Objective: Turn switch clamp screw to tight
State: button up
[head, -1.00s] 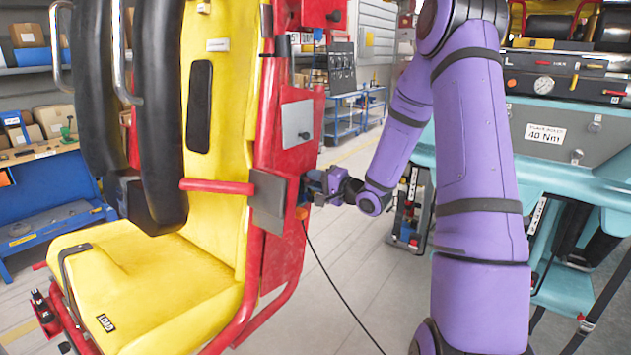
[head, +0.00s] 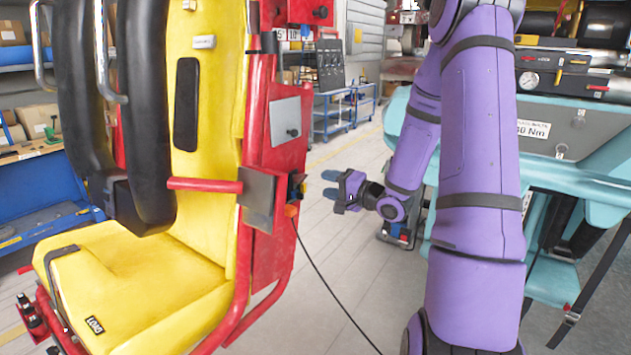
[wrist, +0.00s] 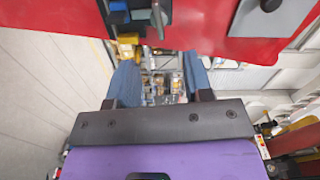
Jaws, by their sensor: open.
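A small switch assembly (head: 297,187) with dark, yellow and orange parts sits on the rear edge of the red seat frame (head: 268,232), beside a grey plate. It also shows at the top of the wrist view (wrist: 138,16), partly cut off, with grey-green and yellow parts. I cannot make out which part is the clamp screw or how it is turned. My gripper (head: 330,184) is to the right of the assembly, apart from it, with blue fingers pointing left towards the seat. In the wrist view my gripper (wrist: 160,72) is open, with nothing between the fingers.
The yellow seat (head: 150,295) with black padded restraints fills the left. A black cable (head: 330,288) hangs from the assembly to the floor. A teal machine (head: 460,150) stands behind my arm at right. Floor between seat and gripper is clear.

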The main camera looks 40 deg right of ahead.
jog(key=shift+v, duration=1.3)
jog(key=s+a+r+n+g+h, duration=0.2)
jog(key=a+r+n+g+h, duration=0.45)
jog(key=r+h, duration=0.4)
jog(key=s+a+r+n+g+y, duration=0.2)
jog(key=s+a, duration=0.4)
jog(key=s, duration=0.5)
jog(key=s+a+r+n+g+y, duration=0.2)
jog(key=s+a, duration=0.5)
jog(key=s, duration=0.5)
jog(key=shift+a+r+n+g, duration=0.3)
jog(key=shift+r+n+g, duration=0.35)
jog(key=shift+r+n, duration=0.3)
